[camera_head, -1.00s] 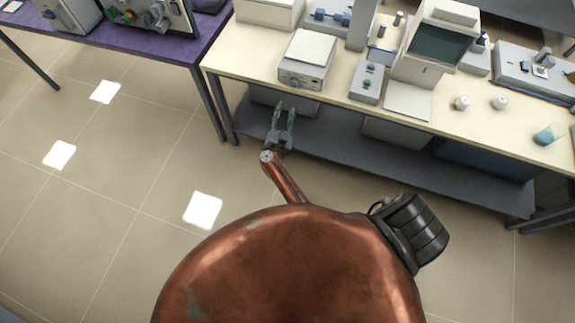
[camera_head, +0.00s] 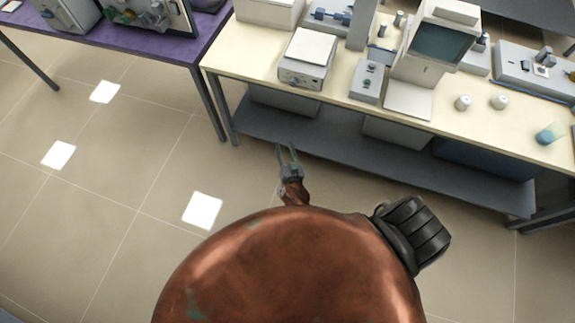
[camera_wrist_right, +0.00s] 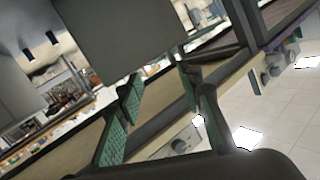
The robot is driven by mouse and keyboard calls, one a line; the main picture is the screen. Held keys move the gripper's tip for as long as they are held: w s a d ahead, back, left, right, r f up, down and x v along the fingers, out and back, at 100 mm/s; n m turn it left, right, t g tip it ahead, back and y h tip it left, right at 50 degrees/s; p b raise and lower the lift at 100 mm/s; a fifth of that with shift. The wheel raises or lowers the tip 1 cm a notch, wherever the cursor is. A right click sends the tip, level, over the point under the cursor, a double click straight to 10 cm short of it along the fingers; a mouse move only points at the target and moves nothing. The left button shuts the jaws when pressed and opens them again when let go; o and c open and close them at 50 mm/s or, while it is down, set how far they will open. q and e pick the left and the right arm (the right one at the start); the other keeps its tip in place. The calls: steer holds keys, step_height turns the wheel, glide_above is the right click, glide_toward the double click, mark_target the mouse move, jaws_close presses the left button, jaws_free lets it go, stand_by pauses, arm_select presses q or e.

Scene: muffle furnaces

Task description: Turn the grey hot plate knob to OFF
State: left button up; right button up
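The hot plate (camera_head: 305,58) is a pale grey box with a flat white top, at the front left of the cream bench. Small controls show on its front face (camera_head: 300,79), but I cannot read their setting. My right gripper (camera_head: 286,148) is open and empty, low in front of the bench and well short of the hot plate. In the right wrist view its two green-padded fingers (camera_wrist_right: 160,90) stand apart with nothing between them. My left gripper is not in view.
A small grey box (camera_head: 367,82) and a device with a dark screen (camera_head: 440,44) stand right of the hot plate. Two white jars (camera_head: 463,103) and a beaker (camera_head: 549,134) are farther right. A purple table (camera_head: 150,38) is at left. The lower shelf (camera_head: 330,140) is near my gripper.

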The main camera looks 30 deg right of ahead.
steer(key=s+a+f+n+g+y, duration=0.1)
steer(key=s+f+n+y, duration=0.1)
steer(key=s+f, duration=0.3)
step_height(320, 180, down, 2)
steer(key=shift+a+f, duration=0.15)
steer(key=shift+a, duration=0.1)
steer(key=shift+s, duration=0.1)
steer(key=s+a+f+n+g+y, duration=0.1)
steer(key=s+f+n+g+y, duration=0.15)
steer(key=s+f, duration=0.7)
steer(key=s+f+n+g+y, duration=0.1)
steer(key=s+f+g, duration=0.3)
steer(key=s+f, duration=0.55)
steer(key=s+d+f+g, duration=0.1)
steer(key=s+g, duration=0.1)
steer(key=s, duration=0.9)
steer(key=s+d+f+n+g, duration=0.1)
steer(key=s+f+g, duration=0.1)
steer(key=s, duration=0.8)
steer(key=s+d+f+n+g, duration=0.1)
steer(key=s+d+f+g, duration=0.1)
steer(key=s, duration=0.9)
steer(key=shift+s+f+g+h, duration=0.15)
steer(key=shift+s+g+h, duration=0.2)
steer(key=shift+g, duration=0.2)
